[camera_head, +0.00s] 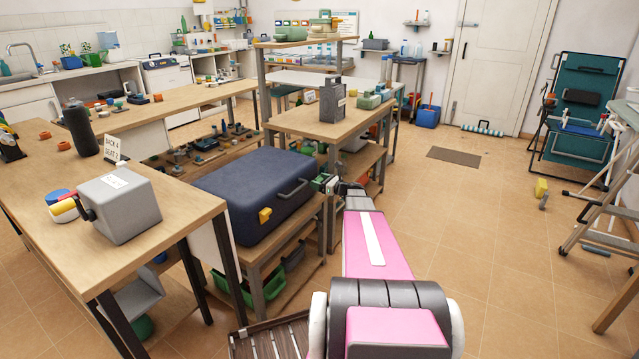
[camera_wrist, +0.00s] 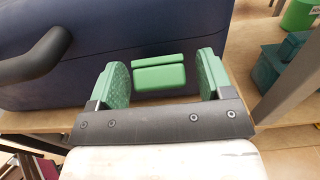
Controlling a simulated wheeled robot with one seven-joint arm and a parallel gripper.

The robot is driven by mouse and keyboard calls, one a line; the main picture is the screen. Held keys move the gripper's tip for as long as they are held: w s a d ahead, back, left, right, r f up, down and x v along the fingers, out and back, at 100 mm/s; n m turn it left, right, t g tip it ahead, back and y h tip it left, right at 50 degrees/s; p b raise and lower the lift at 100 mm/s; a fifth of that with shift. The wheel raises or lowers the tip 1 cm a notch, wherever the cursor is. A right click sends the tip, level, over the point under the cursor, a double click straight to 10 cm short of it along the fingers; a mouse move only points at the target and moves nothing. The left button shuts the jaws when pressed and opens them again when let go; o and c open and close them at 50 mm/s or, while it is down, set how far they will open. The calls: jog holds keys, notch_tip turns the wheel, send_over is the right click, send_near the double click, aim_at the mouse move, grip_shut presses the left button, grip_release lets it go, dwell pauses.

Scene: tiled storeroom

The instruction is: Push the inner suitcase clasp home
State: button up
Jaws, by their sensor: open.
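The dark blue suitcase (camera_head: 235,190) lies flat on a low wooden table. Its handle (camera_head: 293,191) and a yellow clasp (camera_head: 264,215) are on the side facing right. In the wrist view, the suitcase side (camera_wrist: 160,45) fills the upper part, with the handle (camera_wrist: 35,57) at left. A green clasp (camera_wrist: 160,77) on that side shows as a block below a thin strip, with a narrow dark line between them. My gripper (camera_wrist: 162,75) is open, its green fingers to either side of the green clasp. Contact cannot be told. In the head view, my gripper (camera_head: 328,183) is at the suitcase's far right corner.
A wooden table with a grey box (camera_head: 118,205) stands at left. Another table (camera_head: 318,122) with a dark grey box stands behind the suitcase. Green bins (camera_head: 262,285) sit on the shelf below. The tiled floor (camera_head: 480,220) at right is mostly open.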

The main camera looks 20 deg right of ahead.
jog(key=c, duration=0.9)
jog(key=shift+w+a+r+g+h, duration=0.15)
jog(key=shift+a+r+g+h, duration=0.1)
jog(key=shift+r+g+h, duration=0.45)
jog(key=shift+w+a+g+h, duration=0.15)
jog(key=shift+w+g+h, duration=0.15)
jog(key=shift+g+h, duration=0.5)
